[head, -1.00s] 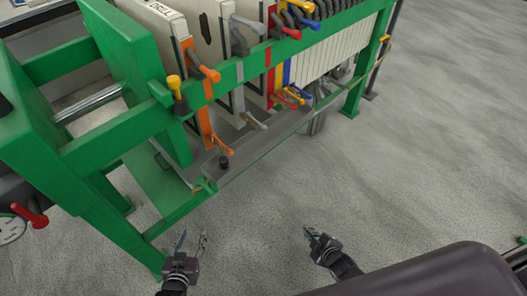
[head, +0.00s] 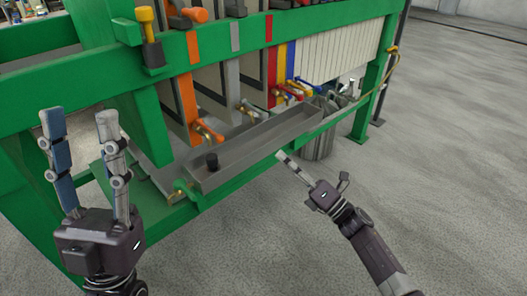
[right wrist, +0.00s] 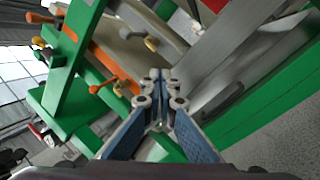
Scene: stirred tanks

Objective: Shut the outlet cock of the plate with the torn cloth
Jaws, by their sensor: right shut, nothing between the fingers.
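The filter plates' lower faces show in the head view, with coloured bands. The torn cloth cannot be seen now; earlier, a dark ragged patch showed on the grey-banded plate. The grey outlet cock (head: 249,110) is at the foot of the grey band (head: 234,75), its lever slanting out over the trough. The orange outlet cock (head: 207,131) is left of it; red, yellow and blue cocks (head: 296,88) are to its right. My right gripper (head: 281,156) is shut and empty, in front of the trough, apart from the cocks. My left gripper (head: 78,118) is open and empty at left.
A green post (head: 378,85) stands at right. Open floor (head: 450,170) lies to the right.

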